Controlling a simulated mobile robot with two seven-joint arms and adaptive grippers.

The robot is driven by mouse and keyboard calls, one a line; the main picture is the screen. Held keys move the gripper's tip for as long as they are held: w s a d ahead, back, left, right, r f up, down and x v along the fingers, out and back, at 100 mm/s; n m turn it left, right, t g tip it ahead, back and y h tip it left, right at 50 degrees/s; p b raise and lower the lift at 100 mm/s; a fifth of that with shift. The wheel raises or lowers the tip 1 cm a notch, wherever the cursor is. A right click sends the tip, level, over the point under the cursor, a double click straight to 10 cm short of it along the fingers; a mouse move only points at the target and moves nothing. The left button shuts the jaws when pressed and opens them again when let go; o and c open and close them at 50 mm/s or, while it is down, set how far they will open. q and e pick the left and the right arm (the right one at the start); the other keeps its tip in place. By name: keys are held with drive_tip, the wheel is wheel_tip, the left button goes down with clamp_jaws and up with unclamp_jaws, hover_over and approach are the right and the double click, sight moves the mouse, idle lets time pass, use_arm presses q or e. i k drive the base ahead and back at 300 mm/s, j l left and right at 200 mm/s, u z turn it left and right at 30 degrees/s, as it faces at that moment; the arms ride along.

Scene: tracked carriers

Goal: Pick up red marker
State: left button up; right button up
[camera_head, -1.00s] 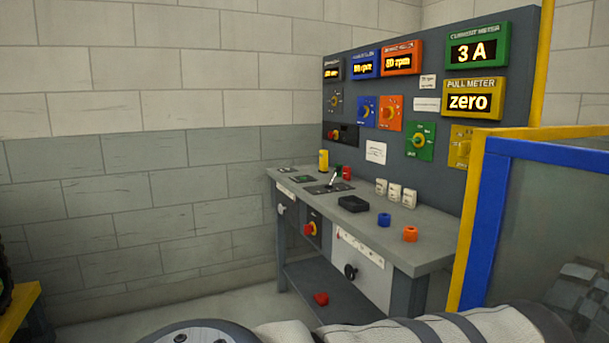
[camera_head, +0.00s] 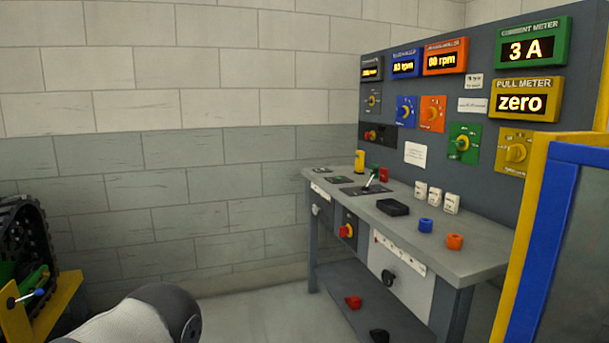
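A small red upright piece (camera_head: 384,174) stands at the back of the grey bench top (camera_head: 470,262), near a yellow cylinder (camera_head: 360,161). Another small red object (camera_head: 353,302) lies on the lower shelf (camera_head: 336,282) under the bench. Neither gripper is in view. Only a light and dark grey link of my own arm shows at the bottom left, well apart from the bench.
A black tray (camera_head: 393,207), blue ring (camera_head: 425,225), orange ring (camera_head: 455,241) and white blocks (camera_head: 436,196) sit on the bench. A meter panel (camera_head: 484,90) rises behind it. A blue-yellow frame (camera_head: 540,240) stands at right; a tracked carrier (camera_head: 28,245) at left.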

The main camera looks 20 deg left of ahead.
sight(383, 173)
drive_tip(key=i+j+z, duration=0.45)
drive_tip(key=j, duration=0.25)
drive_tip(key=i+j+z, duration=0.4)
drive_tip(key=j, duration=0.5)
drive_tip(key=i+j+z, duration=0.3)
drive_tip(key=j+z, duration=0.15)
drive_tip(key=j, duration=0.5)
drive_tip(key=j+z, duration=0.45)
drive_tip(key=j, duration=0.55)
drive_tip(key=j+z, duration=0.45)
drive_tip(key=j, duration=0.6)
